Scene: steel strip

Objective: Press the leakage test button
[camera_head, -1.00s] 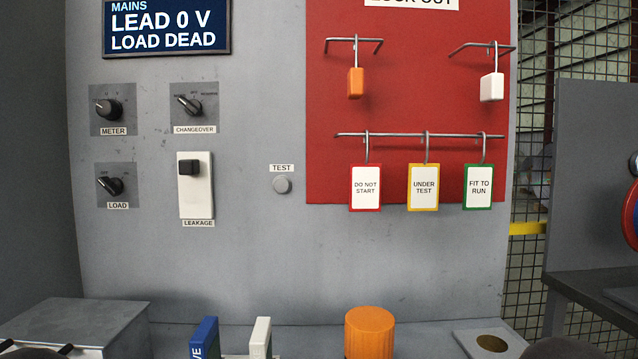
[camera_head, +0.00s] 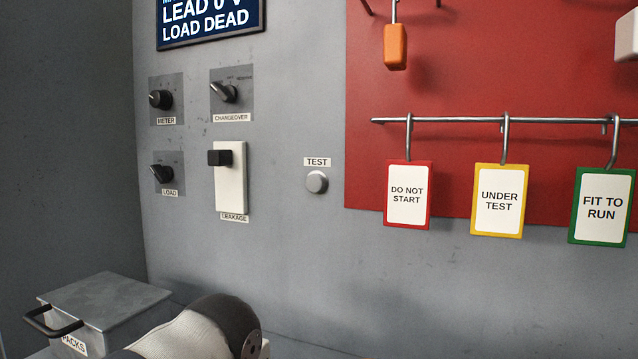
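The round grey test button (camera_head: 317,182) sits on the grey panel under a small "TEST" label (camera_head: 317,161). Left of it is the white leakage switch plate (camera_head: 231,185) with a black knob (camera_head: 220,158) near its top and a "LEAKAGE" label below. A white and dark grey link of my arm shows at the bottom, well below the button. Neither gripper is in the picture. Nothing touches the button.
Meter (camera_head: 161,99), changeover (camera_head: 224,93) and load (camera_head: 162,174) knobs are on the panel's left. A red board (camera_head: 450,80) holds hanging tags and an orange padlock (camera_head: 395,46). A grey lidded box (camera_head: 105,298) stands lower left. The panel below the button is bare.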

